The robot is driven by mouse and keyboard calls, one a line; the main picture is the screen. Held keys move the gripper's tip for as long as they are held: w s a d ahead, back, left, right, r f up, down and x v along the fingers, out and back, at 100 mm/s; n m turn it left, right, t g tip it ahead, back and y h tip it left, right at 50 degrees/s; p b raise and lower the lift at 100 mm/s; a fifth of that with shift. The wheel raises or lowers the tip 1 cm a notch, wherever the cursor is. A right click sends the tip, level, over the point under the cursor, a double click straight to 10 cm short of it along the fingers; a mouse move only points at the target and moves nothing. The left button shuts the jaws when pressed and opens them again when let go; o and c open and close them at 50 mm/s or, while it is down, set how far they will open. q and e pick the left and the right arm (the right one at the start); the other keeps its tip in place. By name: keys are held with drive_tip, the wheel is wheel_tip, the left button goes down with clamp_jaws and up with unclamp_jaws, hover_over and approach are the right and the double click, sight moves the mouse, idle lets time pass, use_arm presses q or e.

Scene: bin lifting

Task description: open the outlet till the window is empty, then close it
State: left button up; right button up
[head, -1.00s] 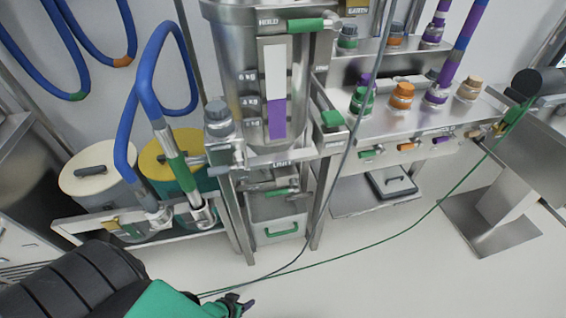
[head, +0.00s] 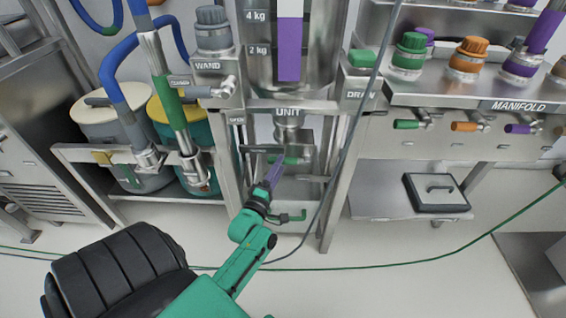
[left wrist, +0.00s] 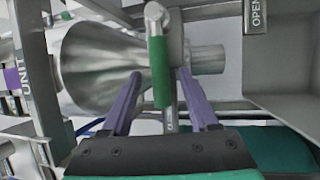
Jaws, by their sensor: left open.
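The window (head: 290,8) is a white strip on the steel hopper with a purple fill (head: 289,52) up to about the 4 kg mark. The outlet under the hopper, labelled UNIT, has a green handle (head: 290,160). My left gripper (head: 276,163) reaches up to this handle from below. In the left wrist view, the green handle (left wrist: 159,72) stands upright in front of a steel cone (left wrist: 92,66). The two purple fingers of my left gripper (left wrist: 160,78) are open, one on each side of the handle. My right gripper is out of view.
A grey cable (head: 352,135) hangs to the right. The manifold (head: 500,104) with colored levers is farther right; two drums (head: 112,115) stand left. A sign reading OPEN (left wrist: 257,14) is beside the outlet.

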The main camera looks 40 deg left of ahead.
use_arm(q)
drive_tip(key=x, duration=0.3)
drive_tip(key=shift+w, duration=0.2)
clamp_jaws()
idle(1.2)
